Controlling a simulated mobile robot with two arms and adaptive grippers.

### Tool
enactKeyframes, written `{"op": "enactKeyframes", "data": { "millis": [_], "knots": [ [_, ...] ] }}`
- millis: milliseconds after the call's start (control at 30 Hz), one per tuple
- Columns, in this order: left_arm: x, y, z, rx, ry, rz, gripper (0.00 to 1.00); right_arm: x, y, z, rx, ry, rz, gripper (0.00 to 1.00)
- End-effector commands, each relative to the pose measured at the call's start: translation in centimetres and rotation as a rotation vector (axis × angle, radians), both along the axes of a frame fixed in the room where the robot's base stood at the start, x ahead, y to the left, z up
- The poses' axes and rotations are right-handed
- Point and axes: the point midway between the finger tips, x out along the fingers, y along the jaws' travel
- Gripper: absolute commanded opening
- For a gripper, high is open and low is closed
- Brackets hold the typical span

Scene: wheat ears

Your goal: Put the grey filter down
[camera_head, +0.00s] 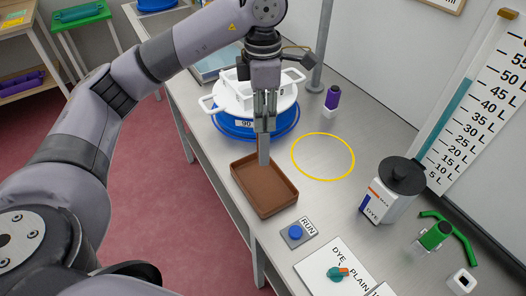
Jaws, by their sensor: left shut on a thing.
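My left gripper (265,122) points down and is shut on the grey filter (263,150), a narrow grey strip held upright. The filter's lower end overlaps the far edge of the brown tray (278,208). I cannot tell whether it touches the tray or hangs above it. The gripper's fingers hide the filter's upper part. My right gripper is not in view.
Behind the gripper is a white-topped blue round unit (232,128) marked 90. A yellow ring (348,156) marks bare worktop. A dye container (386,200), a RUN button (295,232) and a DYE/PLAIN switch plate (322,262) stand right and in front.

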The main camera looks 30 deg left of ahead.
Motion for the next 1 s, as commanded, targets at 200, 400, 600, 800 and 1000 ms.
{"op": "enactKeyframes", "data": {
  "millis": [200,400,600,800,1000],
  "knots": [
    [-0.1,0.0,-4.6,-0.002,0.006,-0.001,0.00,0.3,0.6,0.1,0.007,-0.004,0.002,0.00],
    [0.0,0.0,-7.3,0.001,0.002,0.000,0.00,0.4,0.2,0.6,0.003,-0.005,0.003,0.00],
    [-0.1,0.1,-8.6,0.002,0.001,0.000,0.00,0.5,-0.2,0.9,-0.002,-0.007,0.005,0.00],
    [-0.1,0.1,-11.3,0.002,0.003,-0.001,0.00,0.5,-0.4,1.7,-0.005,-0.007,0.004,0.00],
    [0.0,0.0,-11.7,0.000,-0.002,-0.001,0.00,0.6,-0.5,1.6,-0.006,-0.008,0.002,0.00]
  ]
}}
